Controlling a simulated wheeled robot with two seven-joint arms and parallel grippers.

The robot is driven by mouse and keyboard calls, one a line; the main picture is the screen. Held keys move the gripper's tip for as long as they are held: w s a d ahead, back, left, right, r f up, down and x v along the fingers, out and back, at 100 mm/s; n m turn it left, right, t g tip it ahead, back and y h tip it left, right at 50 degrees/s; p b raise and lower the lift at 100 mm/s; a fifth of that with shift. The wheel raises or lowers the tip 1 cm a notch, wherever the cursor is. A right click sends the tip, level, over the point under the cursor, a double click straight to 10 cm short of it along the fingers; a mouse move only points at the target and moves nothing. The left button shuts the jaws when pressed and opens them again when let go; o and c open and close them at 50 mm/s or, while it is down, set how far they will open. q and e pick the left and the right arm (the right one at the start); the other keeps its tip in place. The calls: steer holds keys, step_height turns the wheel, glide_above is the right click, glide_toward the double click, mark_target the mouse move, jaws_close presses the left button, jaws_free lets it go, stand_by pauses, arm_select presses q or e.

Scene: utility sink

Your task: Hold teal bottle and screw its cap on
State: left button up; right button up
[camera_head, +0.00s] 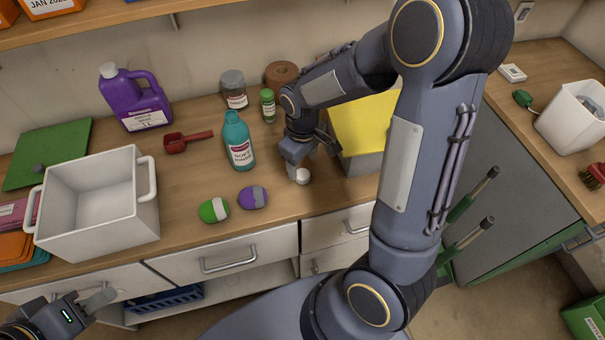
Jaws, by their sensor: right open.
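The teal bottle (238,145) stands upright on the wooden counter, with a white label and a narrow teal neck. A small round white cap (302,177) is near the counter's front, right of the bottle. My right gripper (297,163) points down at the cap with its jaws open. I cannot tell whether the fingers touch the cap. My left gripper (98,300) is low at the left, in front of the drawers and away from the bottle; its jaw opening is not clear.
A white bin (140,215) stands left, and a purple jug (135,100) behind. A yellow-topped box (362,125) is right of my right gripper.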

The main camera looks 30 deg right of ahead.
mark_target(303, 174)
steer(key=f, duration=0.3)
steer(key=f+p, duration=0.1)
steer(key=f, duration=0.1)
steer(key=shift+w+d, duration=0.1)
steer(key=shift+w, duration=0.15)
steer(key=c, duration=1)
